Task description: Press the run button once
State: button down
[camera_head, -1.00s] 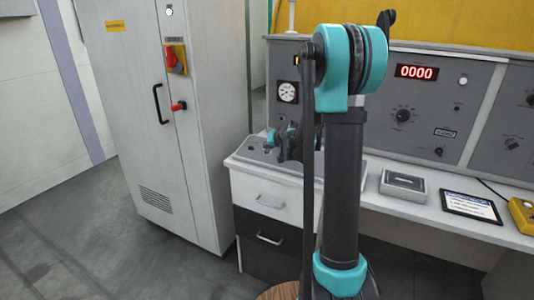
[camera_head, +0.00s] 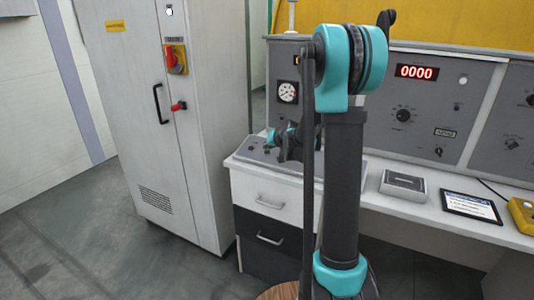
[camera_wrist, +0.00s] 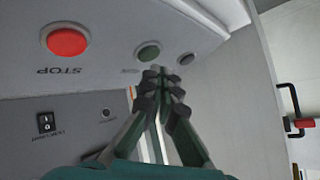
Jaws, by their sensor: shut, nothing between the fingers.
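The wrist view shows the sloped grey control panel (camera_wrist: 110,22) upside down. The green one looks like the run button. My gripper (camera_wrist: 161,74) is shut and empty, its tips close to the green button; I cannot tell whether they touch. In the head view my gripper (camera_head: 281,146) is over the desk-end panel (camera_head: 252,150), partly behind my arm, and the buttons are hard to make out.
A grey cabinet (camera_head: 150,90) with a red-yellow switch (camera_head: 175,58) stands left of the desk. A grey box (camera_head: 403,185) and a tablet (camera_head: 471,206) lie on the desk, right of my arm.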

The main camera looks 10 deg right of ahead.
jog(key=shift+f, duration=0.15)
jog(key=shift+w+d+f, duration=0.1)
jog(key=shift+f, duration=0.15)
